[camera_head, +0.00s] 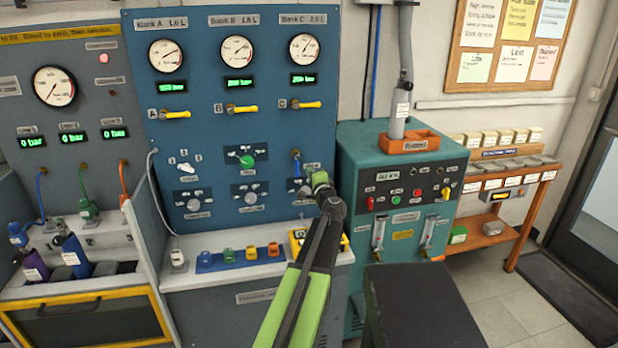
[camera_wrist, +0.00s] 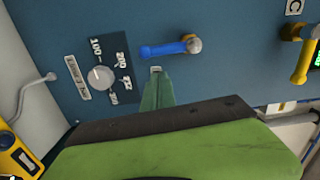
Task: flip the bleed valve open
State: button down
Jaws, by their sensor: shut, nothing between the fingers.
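A blue lever (camera_head: 297,165), likely the bleed valve, is on the blue panel under Bank C; I cannot read a label for it. Its handle hangs down from its pivot. In the wrist view the blue handle (camera_wrist: 163,49) runs left from a round metal pivot. My gripper (camera_head: 312,170) is shut and empty, just right of the lever in the head view. In the wrist view the green fingertips (camera_wrist: 156,71) lie below the handle's free end, with a small gap in the picture; I cannot tell if they touch it.
A round dial knob (camera_wrist: 101,77) with number labels sits near the fingers. The yellow Bank C lever (camera_head: 306,104) is above. Coloured fittings stand on the blue rack (camera_head: 240,266) on the ledge below. A teal cabinet (camera_head: 350,165) stands right of the panel.

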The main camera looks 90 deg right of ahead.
jog(key=s+v, duration=0.2)
jog(key=v, duration=0.8)
jog(key=shift+s, duration=0.35)
